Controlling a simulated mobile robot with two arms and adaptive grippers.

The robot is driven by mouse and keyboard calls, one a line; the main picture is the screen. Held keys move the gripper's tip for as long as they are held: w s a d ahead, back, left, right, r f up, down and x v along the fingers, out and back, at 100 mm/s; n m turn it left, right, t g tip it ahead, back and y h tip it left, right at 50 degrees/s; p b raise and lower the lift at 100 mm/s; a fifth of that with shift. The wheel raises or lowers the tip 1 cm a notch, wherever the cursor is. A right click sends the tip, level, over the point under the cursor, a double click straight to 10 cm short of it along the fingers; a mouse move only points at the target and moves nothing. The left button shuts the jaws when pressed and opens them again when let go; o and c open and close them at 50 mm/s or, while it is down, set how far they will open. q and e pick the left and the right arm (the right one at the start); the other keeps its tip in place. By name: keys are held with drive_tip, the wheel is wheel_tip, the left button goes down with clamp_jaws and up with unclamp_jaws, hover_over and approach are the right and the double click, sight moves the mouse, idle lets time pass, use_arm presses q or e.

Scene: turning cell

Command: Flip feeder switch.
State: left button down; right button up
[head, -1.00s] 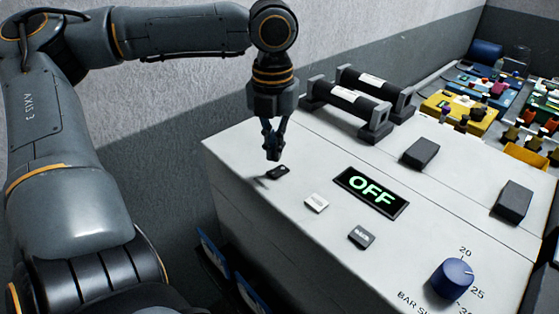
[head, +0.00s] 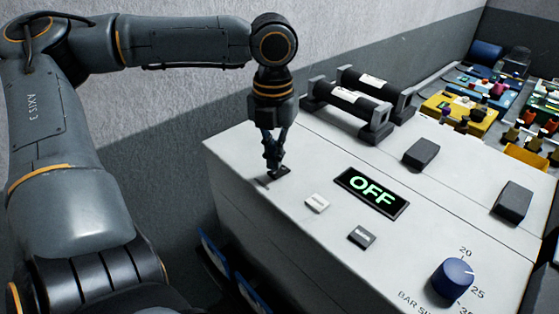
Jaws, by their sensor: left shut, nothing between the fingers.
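The feeder cabinet (head: 300,232) has a pale top with a small black switch (head: 282,174) near its left edge. A display (head: 372,192) on the top reads OFF in green letters. My left gripper (head: 273,168) is shut and points down at the switch. Its fingertips are at the switch and partly cover it; I cannot tell whether they touch it. My right gripper is not in the head view.
A white button (head: 317,203) and a dark grey button (head: 361,237) lie in front of the display. A blue knob (head: 452,279) is at the lower right. Dark blocks (head: 421,153) sit further right.

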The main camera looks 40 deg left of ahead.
sight(274, 174)
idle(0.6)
use_arm(q)
drive_tip(key=shift+f, duration=1)
idle(0.4)
wheel_tip(274, 174, up, 7)
drive_tip(key=p, duration=0.9)
idle(0.6)
